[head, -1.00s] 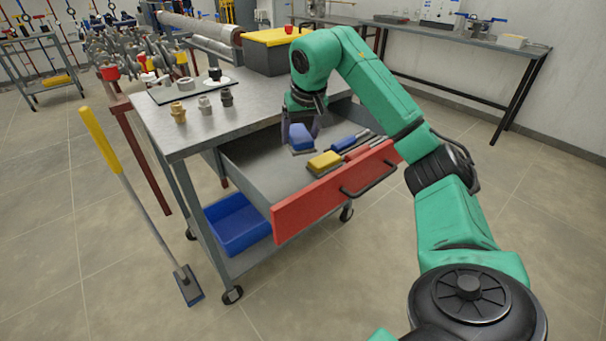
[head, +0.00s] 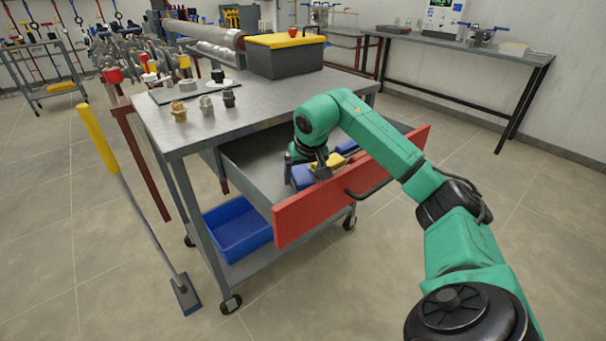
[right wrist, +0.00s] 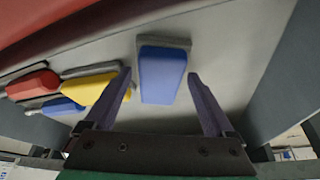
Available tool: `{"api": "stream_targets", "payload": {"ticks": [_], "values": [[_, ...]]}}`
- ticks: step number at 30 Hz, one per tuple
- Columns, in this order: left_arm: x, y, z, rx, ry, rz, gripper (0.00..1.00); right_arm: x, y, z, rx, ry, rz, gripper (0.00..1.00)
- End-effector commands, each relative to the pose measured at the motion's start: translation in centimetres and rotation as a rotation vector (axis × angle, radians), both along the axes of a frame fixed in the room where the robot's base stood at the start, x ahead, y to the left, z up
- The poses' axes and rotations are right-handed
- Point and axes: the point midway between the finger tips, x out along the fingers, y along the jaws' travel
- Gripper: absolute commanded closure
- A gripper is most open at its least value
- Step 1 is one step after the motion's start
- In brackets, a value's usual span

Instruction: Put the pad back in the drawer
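The pad, blue with a grey base (right wrist: 162,75), is inside the open drawer (head: 300,220) and appears to lie on its grey floor. It also shows in the head view (head: 301,180), partly hidden by my right gripper. My right gripper (right wrist: 160,85) reaches down into the drawer near its red front. Its two fingers are apart, one on each side of the pad, with narrow gaps visible. My left gripper is in neither view.
Yellow (right wrist: 97,88), red (right wrist: 33,85) and blue (right wrist: 58,104) handled tools lie beside the pad. The steel worktop (head: 245,105) carries fittings and a grey box with a yellow lid (head: 285,57). A blue bin (head: 237,228) sits on the lower shelf.

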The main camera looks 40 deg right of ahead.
Motion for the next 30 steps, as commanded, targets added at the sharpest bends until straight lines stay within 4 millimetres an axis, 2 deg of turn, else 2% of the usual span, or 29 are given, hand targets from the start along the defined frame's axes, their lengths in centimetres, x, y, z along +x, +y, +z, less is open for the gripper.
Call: {"api": "stream_targets", "payload": {"ticks": [8, 11, 18, 21, 24, 30], "values": [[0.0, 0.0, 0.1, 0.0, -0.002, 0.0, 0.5, 0.0, 0.0, 0.6, 0.0, -0.002, 0.0, 0.11], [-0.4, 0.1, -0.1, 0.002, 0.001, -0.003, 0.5, -0.5, 0.2, 2.2, -0.001, -0.004, 0.001, 0.11], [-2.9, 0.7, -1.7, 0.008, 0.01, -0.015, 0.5, -2.8, 1.2, 8.5, -0.002, -0.006, 0.001, 0.11], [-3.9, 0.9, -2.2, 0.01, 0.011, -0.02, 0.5, -3.6, 1.6, 10.4, -0.002, -0.004, 0.0, 0.11], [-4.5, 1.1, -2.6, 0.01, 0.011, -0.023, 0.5, -4.1, 1.8, 11.3, -0.001, -0.002, 0.0, 0.11], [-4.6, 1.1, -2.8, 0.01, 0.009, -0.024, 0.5, -4.2, 1.8, 11.4, 0.0, 0.0, 0.0, 0.11]]}}
